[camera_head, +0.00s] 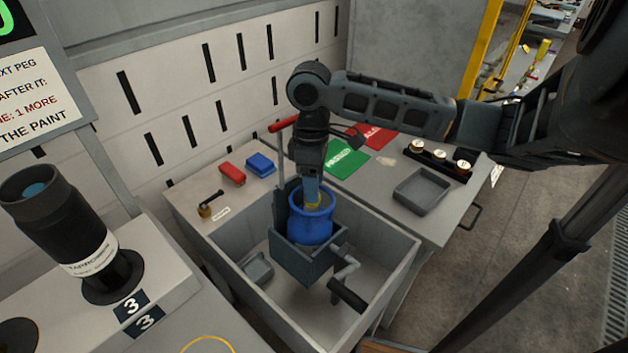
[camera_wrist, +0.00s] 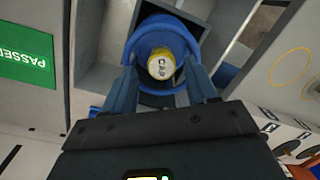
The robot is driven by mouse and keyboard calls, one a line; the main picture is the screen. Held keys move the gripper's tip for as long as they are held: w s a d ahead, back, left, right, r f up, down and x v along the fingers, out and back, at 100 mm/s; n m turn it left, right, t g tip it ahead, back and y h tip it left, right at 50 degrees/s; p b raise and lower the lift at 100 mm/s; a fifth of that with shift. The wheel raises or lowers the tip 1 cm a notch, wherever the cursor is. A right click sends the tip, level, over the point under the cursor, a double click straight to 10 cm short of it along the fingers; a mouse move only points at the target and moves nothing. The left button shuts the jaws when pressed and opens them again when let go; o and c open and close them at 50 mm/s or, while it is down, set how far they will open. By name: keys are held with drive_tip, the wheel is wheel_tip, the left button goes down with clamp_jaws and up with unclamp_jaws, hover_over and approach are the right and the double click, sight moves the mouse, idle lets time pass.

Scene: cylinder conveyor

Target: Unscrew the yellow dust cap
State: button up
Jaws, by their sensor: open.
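The yellow dust cap (camera_wrist: 160,66) sits in the middle of the top of a blue cylinder (camera_head: 310,226). Its pale top carries dark lettering in the wrist view. The blue cylinder stands upright in a grey holder (camera_head: 298,262) with a crank handle, and also shows in the wrist view (camera_wrist: 163,32). My gripper (camera_head: 312,196) points down over the cylinder's top. Its two fingers show in the wrist view (camera_wrist: 164,84), open and spread to either side of the cap. In the head view the fingers partly hide the cap. I cannot tell whether either finger touches it.
The holder stands in a grey bin (camera_head: 386,242) with raised walls. On the bench are a green mat (camera_head: 347,160), a red mat (camera_head: 375,136), a grey tray (camera_head: 422,190), and red (camera_head: 232,173) and blue (camera_head: 260,164) blocks. A black cylinder (camera_head: 60,225) stands at the left.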

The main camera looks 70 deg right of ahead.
drive_tip(key=m, duration=0.3)
drive_tip(key=shift+w+a, duration=0.1)
drive_tip(key=m, duration=0.2)
drive_tip(key=shift+m, duration=0.3)
drive_tip(key=m+y, duration=0.1)
drive_tip(key=m, duration=0.5)
drive_tip(key=shift+t, duration=0.3)
drive_tip(key=shift+m, duration=0.6)
drive_tip(key=m, duration=0.4)
drive_tip(key=shift+m+t, duration=0.3)
drive_tip(key=shift+m, duration=0.1)
